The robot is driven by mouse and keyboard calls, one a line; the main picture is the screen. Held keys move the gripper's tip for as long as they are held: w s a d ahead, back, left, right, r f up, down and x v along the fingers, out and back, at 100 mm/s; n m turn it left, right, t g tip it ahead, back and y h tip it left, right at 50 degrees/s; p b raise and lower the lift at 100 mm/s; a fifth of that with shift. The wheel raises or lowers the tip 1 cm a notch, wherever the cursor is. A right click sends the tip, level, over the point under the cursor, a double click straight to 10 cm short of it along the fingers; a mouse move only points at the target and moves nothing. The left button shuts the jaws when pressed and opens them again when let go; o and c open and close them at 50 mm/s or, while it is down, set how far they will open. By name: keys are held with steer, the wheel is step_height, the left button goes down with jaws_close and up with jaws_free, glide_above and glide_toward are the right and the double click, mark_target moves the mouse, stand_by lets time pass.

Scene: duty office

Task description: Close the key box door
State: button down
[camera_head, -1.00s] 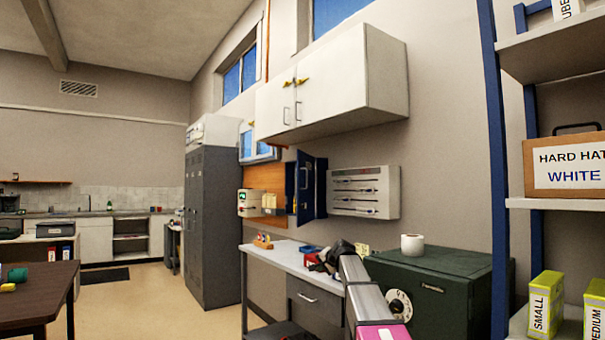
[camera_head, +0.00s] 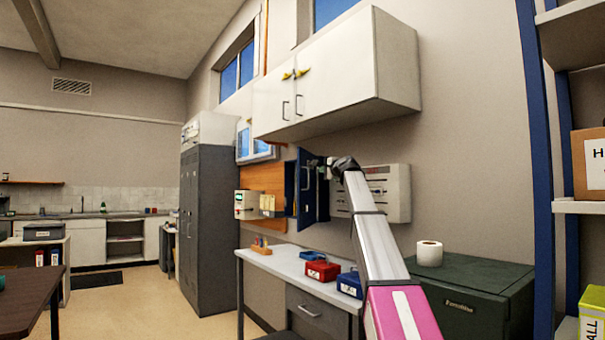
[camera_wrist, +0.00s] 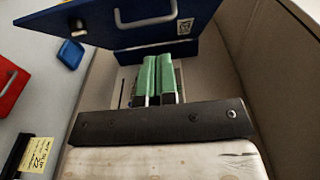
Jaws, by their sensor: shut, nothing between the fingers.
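The blue key box (camera_head: 322,190) hangs on the wall, with its door (camera_head: 306,185) standing open and swung out from the wall. In the wrist view the blue door (camera_wrist: 125,28) fills the top, with a grey handle and a round lock. My gripper (camera_head: 327,166) is raised at the box, just right of the door. Its green fingers (camera_wrist: 158,60) are together and empty, with their tips close to the blue metal. I cannot tell whether they touch it. The inside of the box is mostly hidden.
A desk (camera_head: 290,262) below holds a red box (camera_head: 322,270) and a blue box (camera_head: 350,284). A grey key panel (camera_head: 398,192) is on the wall behind my arm. White cabinets (camera_head: 335,80) hang above. A green safe (camera_head: 470,300) with a paper roll stands at right.

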steer(key=w, duration=0.1)
glide_toward(300, 171)
steer(key=w+d, duration=0.1)
steer(key=w, duration=0.4)
steer(key=a, duration=0.2)
steer(key=shift+w+a+r, duration=0.2)
steer(key=shift+w+a, duration=0.25)
steer(key=shift+a, duration=0.4)
